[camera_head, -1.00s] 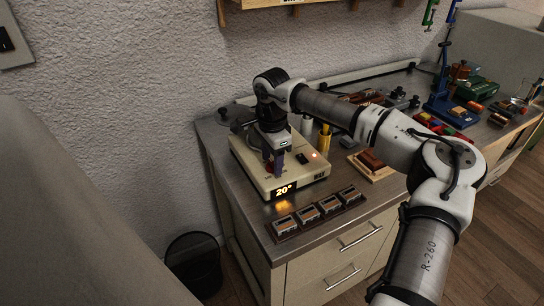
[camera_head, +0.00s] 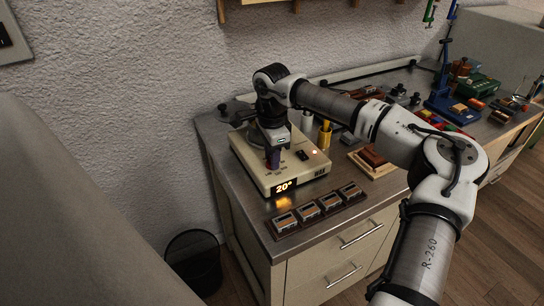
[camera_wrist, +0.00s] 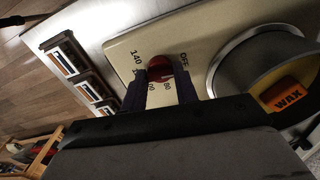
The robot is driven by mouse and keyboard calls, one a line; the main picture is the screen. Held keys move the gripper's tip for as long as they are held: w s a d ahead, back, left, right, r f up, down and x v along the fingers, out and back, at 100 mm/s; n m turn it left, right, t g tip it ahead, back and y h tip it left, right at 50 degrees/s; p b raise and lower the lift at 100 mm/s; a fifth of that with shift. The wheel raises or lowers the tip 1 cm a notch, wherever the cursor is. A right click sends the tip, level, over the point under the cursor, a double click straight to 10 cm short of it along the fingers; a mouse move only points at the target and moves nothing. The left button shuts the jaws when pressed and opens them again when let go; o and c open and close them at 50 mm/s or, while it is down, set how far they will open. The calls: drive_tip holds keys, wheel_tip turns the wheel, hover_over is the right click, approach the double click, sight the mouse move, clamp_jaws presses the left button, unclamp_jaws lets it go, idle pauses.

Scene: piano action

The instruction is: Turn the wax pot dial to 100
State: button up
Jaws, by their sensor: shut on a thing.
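The cream wax pot unit (camera_head: 313,177) stands on the bench's left end, its lit display (camera_head: 284,188) reading 20°. My gripper (camera_head: 272,163) points down over its front left part and hides the dial in the head view. In the wrist view the red dial (camera_wrist: 160,66) sits between the two dark fingers of my gripper (camera_wrist: 162,90), which is shut on it. Printed marks around the dial include 140 and OFF; some others are partly hidden by the fingers. The round metal pot (camera_wrist: 232,60) is at right, with an orange WAX label (camera_wrist: 289,95).
A rack of several small blocks (camera_head: 318,212) lies in front of the unit. A yellow cylinder (camera_head: 325,133) stands behind it, and a wooden tray (camera_head: 375,166) lies to its right. A blue stand (camera_head: 440,100) and other tools are farther right. A dark bin (camera_head: 193,262) stands on the floor.

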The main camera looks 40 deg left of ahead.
drive_tip(key=m+b, duration=0.3)
drive_tip(key=m, duration=0.3)
drive_tip(key=shift+f, duration=0.1)
drive_tip(key=m+b, duration=0.2)
drive_tip(key=m, duration=0.4)
drive_tip(key=shift+b, duration=0.35)
drive_tip(key=m+b, duration=0.2)
drive_tip(key=m, duration=0.4)
drive_tip(key=shift+m, duration=0.4)
drive_tip(key=m+b, duration=0.1)
drive_tip(key=m, duration=0.5)
drive_tip(key=shift+m+b, duration=0.35)
drive_tip(key=shift+m, duration=0.05)
drive_tip(key=o, duration=1)
drive_tip(key=shift+c, duration=0.2)
drive_tip(key=shift+r, duration=0.2)
